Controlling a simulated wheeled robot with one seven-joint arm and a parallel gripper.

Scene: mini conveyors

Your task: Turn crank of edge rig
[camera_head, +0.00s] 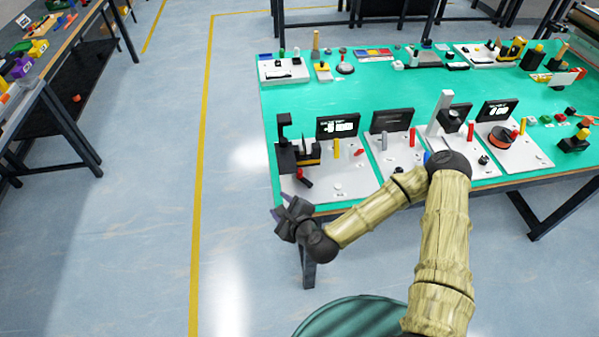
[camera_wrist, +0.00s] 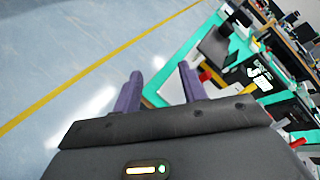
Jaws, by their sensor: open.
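The rig nearest the table's left edge has a white base plate (camera_head: 335,192) with a black machine (camera_head: 285,150) on it. A red handle (camera_head: 304,178), which looks like the crank, sticks out low at its front. My gripper (camera_head: 280,206) is open and empty, off the table's front left corner, apart from the rig and to the lower left of the handle. In the wrist view, its two purple fingers (camera_wrist: 160,76) are spread, with the white plate's edge showing between them. A red part shows just right of the right finger (camera_wrist: 205,76); I cannot tell if it is the crank.
The green table (camera_head: 400,80) holds several more rigs along its front, with dark display panels (camera_head: 338,126) and upright posts (camera_head: 440,112). Smaller items stand at the back. The floor (camera_head: 150,230) left of the table is clear. A cluttered side table (camera_head: 60,50) stands far left.

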